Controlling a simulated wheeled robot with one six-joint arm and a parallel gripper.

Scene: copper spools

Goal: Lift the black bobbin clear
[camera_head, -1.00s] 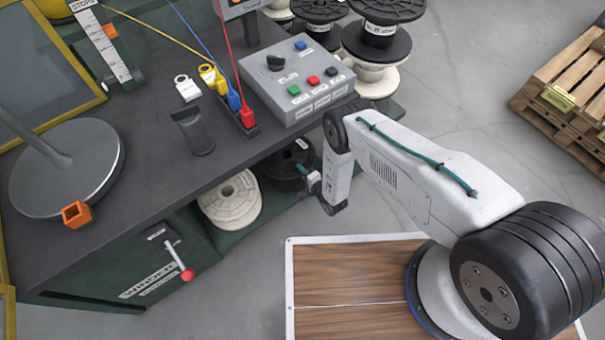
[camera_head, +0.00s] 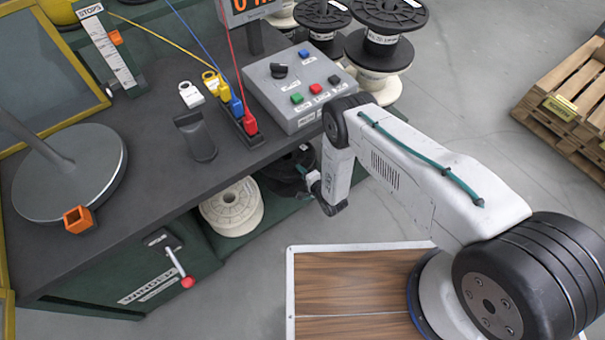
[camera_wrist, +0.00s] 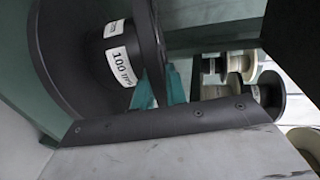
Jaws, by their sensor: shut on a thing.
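The black bobbin (camera_head: 286,172) is under the edge of the dark bench, right of a cream spool, and partly hidden by the bench top and my arm. In the wrist view the black bobbin (camera_wrist: 70,55) fills the upper left, with a white "100 TPM" label on its core. My gripper (camera_wrist: 163,88) has teal fingers closed on the rim of its near flange. In the head view my gripper (camera_head: 304,174) reaches in from the right at the bobbin. I cannot tell whether the bobbin touches the shelf.
A cream spool (camera_head: 232,208) sits close left of the bobbin. The bench top (camera_head: 110,110) overhangs both and carries a grey control box (camera_head: 300,88). Stacked spools (camera_head: 385,45) stand behind the bench. A pallet (camera_head: 575,95) is far right. Open floor lies between.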

